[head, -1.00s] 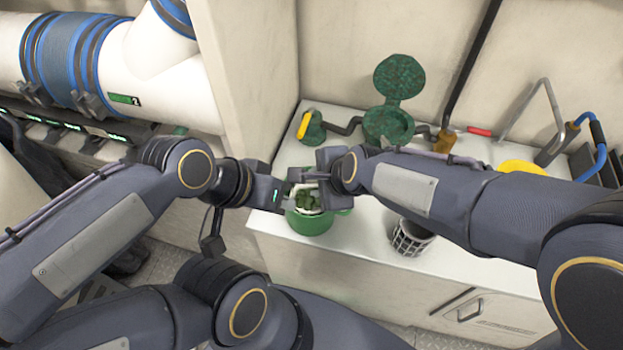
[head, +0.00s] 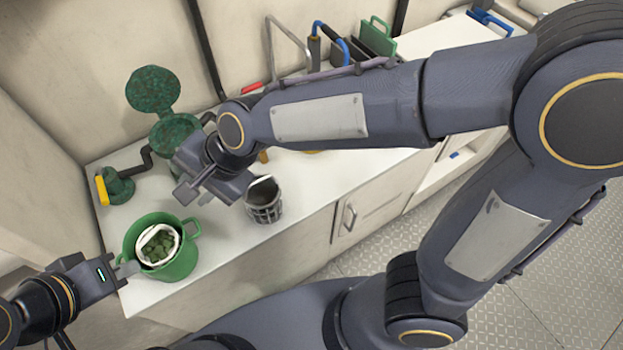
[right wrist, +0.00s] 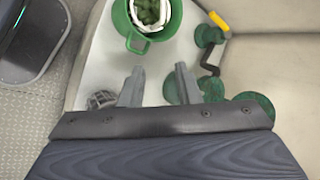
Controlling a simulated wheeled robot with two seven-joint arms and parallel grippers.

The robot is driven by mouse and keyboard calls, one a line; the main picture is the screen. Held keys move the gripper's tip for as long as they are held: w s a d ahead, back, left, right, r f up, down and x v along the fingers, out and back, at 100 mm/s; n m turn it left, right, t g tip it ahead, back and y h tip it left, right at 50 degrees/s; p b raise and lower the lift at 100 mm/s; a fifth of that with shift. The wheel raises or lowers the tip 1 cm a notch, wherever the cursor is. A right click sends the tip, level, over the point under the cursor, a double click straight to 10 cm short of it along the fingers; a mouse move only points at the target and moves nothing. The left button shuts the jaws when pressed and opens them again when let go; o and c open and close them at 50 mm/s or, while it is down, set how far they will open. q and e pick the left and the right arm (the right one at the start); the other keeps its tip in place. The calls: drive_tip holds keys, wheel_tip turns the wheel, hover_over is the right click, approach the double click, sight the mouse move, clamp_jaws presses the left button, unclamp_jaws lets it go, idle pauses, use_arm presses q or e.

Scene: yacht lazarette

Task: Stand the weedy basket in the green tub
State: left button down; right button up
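The green tub (head: 183,262) stands on the white counter near its front left corner. The weedy basket, white-rimmed with green weed in it (head: 157,246), sits upright inside the tub; its lower part is hidden. Both also show in the right wrist view, the tub (right wrist: 121,18) and the weed-filled basket (right wrist: 149,12). My left gripper (head: 127,269) is at the tub's left rim; whether its fingers are closed on anything is unclear. My right gripper (head: 208,194) is above the counter, right of the tub and apart from it. Its fingers (right wrist: 159,82) are spread and empty.
A grey slotted basket (head: 264,208) stands right of the tub, close to my right gripper. A green strainer with raised lid (head: 153,90) and a yellow-handled crank fitting (head: 117,187) are behind the tub. The counter's front edge is close to the tub.

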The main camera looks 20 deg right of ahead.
drive_tip(key=d+r+n+t, duration=0.1)
drive_tip(key=d+r+n, duration=0.1)
drive_tip(key=d, duration=1.1)
drive_tip(key=s+d+n+t+h+p, duration=0.1)
drive_tip(key=s+d+n, duration=0.1)
drive_tip(key=s+d, duration=0.3)
drive_tip(key=s+d+n+t+h+p, duration=0.1)
drive_tip(key=s+d, duration=0.4)
drive_tip(key=d, duration=0.5)
drive_tip(key=shift+s+n+h, duration=0.4)
drive_tip(key=shift+n+h, duration=0.2)
drive_tip(key=shift+n, duration=0.4)
drive_tip(key=shift+d, duration=0.1)
